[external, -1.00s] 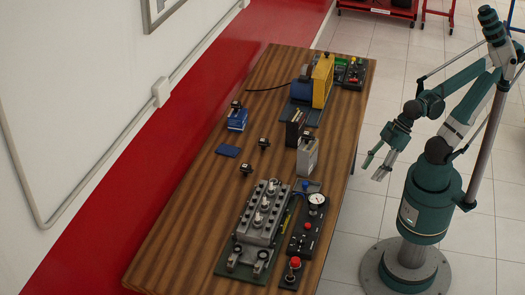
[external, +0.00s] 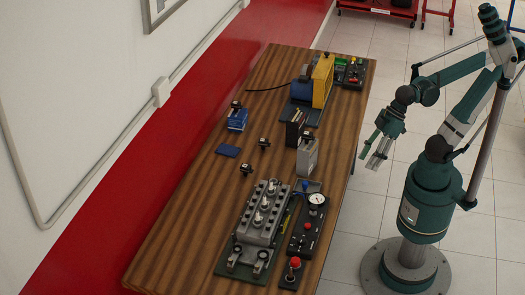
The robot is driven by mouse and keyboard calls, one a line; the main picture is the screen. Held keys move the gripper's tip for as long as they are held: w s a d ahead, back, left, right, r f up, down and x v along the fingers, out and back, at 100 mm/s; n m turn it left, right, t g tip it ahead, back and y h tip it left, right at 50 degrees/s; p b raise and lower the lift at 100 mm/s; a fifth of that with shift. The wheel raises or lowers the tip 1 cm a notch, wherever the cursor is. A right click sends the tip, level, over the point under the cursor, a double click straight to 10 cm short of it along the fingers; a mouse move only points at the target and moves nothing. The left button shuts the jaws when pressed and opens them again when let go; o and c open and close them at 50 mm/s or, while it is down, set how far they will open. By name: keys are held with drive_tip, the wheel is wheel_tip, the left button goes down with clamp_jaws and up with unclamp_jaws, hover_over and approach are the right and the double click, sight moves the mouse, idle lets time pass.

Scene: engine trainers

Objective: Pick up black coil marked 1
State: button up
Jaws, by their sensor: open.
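Small black coil-like pieces with pale tops lie on the wooden table: one near the middle (external: 264,143) and one nearer the engine block (external: 246,169). Another black piece (external: 236,104) sits on top of a blue box (external: 237,120), and one (external: 308,136) sits on a grey box (external: 307,157). The markings are too small to read, so I cannot tell which is 1. My gripper (external: 373,153) is open and empty, pointing down off the table's right edge, apart from all the pieces.
A grey engine block (external: 262,212) and a black gauge panel (external: 308,225) fill the near end. A dark box (external: 296,128) stands beside the grey box. A blue and yellow machine (external: 321,80) stands at the far end. A flat blue piece (external: 228,150) lies left. The table's left side is clear.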

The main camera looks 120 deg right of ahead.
drive_tip(key=w+d+r+m+g+y+p, duration=0.1)
drive_tip(key=w+d+r+m+y+p, duration=0.2)
drive_tip(key=w+d+m, duration=0.9)
drive_tip(key=w+d+m+t+y, duration=0.1)
drive_tip(key=w+d+m+y, duration=0.15)
drive_tip(key=w+d, duration=0.4)
drive_tip(key=w+d+m+y, duration=0.1)
drive_tip(key=w+d+m, duration=0.2)
drive_tip(key=d, duration=0.6)
drive_tip(key=s+d+f+m+t+y+p, duration=0.15)
drive_tip(key=d+m, duration=0.25)
drive_tip(key=d, duration=0.9)
drive_tip(key=s+d+f+m+t+y+p, duration=0.1)
drive_tip(key=s+d+f+m+t+y, duration=0.15)
drive_tip(key=d, duration=1.05)
drive_tip(key=shift+m+h, duration=0.25)
drive_tip(key=shift+m, duration=0.15)
drive_tip(key=f, duration=0.8)
drive_tip(key=d+f, duration=0.1)
drive_tip(key=f, duration=0.2)
drive_tip(key=shift+s+f, duration=0.25)
drive_tip(key=shift+f, duration=0.15)
drive_tip(key=shift+a+f, duration=0.1)
drive_tip(key=shift+f, duration=0.5)
